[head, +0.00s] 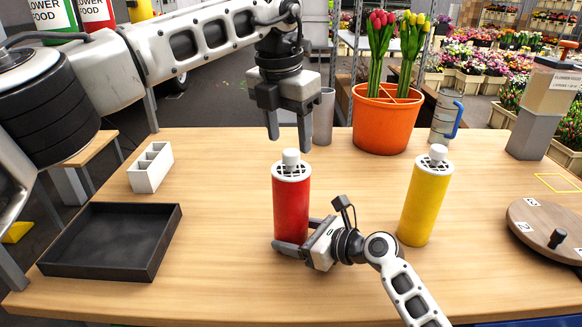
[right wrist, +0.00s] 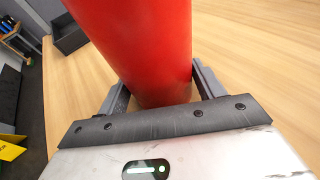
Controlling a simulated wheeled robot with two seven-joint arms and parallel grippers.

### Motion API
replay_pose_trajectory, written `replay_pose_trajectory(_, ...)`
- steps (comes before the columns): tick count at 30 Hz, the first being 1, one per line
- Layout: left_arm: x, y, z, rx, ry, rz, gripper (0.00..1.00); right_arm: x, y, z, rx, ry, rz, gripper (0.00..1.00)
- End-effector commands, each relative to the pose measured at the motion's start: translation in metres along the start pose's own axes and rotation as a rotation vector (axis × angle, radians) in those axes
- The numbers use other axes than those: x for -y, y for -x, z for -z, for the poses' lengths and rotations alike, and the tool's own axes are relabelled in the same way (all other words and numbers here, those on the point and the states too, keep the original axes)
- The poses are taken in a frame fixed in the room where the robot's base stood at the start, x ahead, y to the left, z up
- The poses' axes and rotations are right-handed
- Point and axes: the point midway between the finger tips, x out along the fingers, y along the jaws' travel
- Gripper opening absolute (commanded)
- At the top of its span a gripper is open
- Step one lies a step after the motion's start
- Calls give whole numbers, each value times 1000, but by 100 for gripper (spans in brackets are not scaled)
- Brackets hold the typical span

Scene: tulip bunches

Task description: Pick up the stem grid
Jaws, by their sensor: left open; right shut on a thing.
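A white stem grid with a knob (head: 291,172) sits on top of the upright red cylinder (head: 291,208). A similar white grid (head: 434,162) sits on the yellow cylinder (head: 425,207) to the right. My left gripper (head: 289,142) points down above the red cylinder's knob, open and empty, its fingertips apart on either side and slightly above or level with it. My right gripper (head: 291,240) is shut on the red cylinder near its base. In the right wrist view, the fingers (right wrist: 162,92) flank the red cylinder (right wrist: 145,45); the grid is out of that view.
A black tray (head: 112,273) and a white divided box (head: 150,168) stand at the left. Behind are a grey cup (head: 323,117), an orange pot (head: 384,122) of tulips and a clear jug (head: 444,115). A round wooden board (head: 530,228) lies at the right.

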Motion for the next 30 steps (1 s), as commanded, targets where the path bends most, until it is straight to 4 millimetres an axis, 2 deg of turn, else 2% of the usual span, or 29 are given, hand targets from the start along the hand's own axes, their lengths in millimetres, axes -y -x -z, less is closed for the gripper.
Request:
replay_pose_trajectory(7,3,-38,3,-3,1,1,54,0,0,0,-1,0,0,49)
replay_pose_trajectory(15,3,-43,2,0,1,1,54,0,0,0,-1,0,0,49)
replay_pose_trajectory(21,3,-42,2,0,1,1,1,0,0,0,-1,0,0,49)
replay_pose_trajectory(30,3,-39,2,1,1,0,0,0,0,0,-1,0,0,49)
